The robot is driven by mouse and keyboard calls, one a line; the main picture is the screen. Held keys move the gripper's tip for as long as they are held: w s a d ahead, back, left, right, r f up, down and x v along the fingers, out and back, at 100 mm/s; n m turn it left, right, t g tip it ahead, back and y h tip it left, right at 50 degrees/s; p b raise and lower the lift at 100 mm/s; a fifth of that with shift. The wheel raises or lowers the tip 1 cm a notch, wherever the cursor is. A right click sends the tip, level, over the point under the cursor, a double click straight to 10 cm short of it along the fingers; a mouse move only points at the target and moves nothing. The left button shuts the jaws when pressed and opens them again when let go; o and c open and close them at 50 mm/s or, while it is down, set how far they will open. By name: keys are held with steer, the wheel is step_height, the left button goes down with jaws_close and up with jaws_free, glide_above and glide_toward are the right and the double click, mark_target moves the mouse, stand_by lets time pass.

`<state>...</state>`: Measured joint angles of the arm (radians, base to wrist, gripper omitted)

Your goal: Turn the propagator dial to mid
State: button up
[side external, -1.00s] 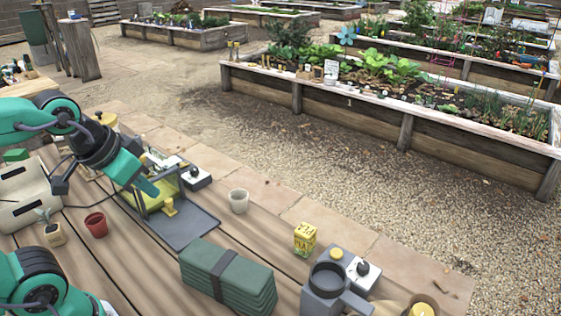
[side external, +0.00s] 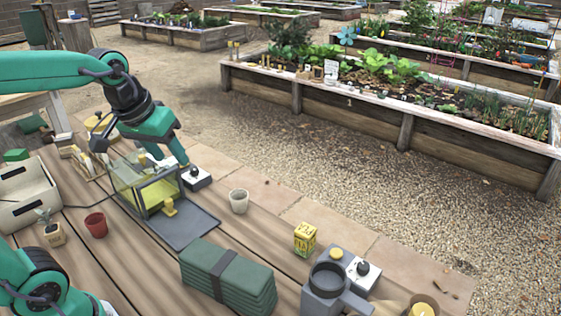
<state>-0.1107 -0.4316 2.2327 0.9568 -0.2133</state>
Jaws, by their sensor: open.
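The propagator (side external: 146,188) is a clear box with a yellowish tint, standing on the wooden table at the left. A small white and dark box with a black dial (side external: 195,172) sits at its right rear corner. The dial's pointer setting is too small to read. My gripper (side external: 171,157) is open and empty. It points down just above and left of the dial box, over the back of the propagator. One fingertip shows close to the dial; I cannot tell whether it touches.
A dark grey tray (side external: 186,229) lies in front of the propagator. A pale pot (side external: 238,201), a red pot (side external: 96,225), green folded fabric (side external: 222,275), a yellow box (side external: 305,239) and a grey device with another knob (side external: 363,268) stand around it.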

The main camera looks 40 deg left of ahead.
steer(key=w+a+n+g, duration=0.1)
steer(key=w+a+n, duration=0.25)
steer(key=w, duration=0.35)
steer(key=n+g, duration=0.3)
steer(key=n, duration=0.6)
glide_toward(193, 168)
steer(key=shift+w+d+f, duration=0.15)
steer(key=shift+d, duration=0.05)
steer(key=shift+a+f+n, duration=0.35)
steer(key=shift+f, duration=0.05)
steer(key=shift+f, duration=3.9)
steer(key=shift+c, duration=0.5)
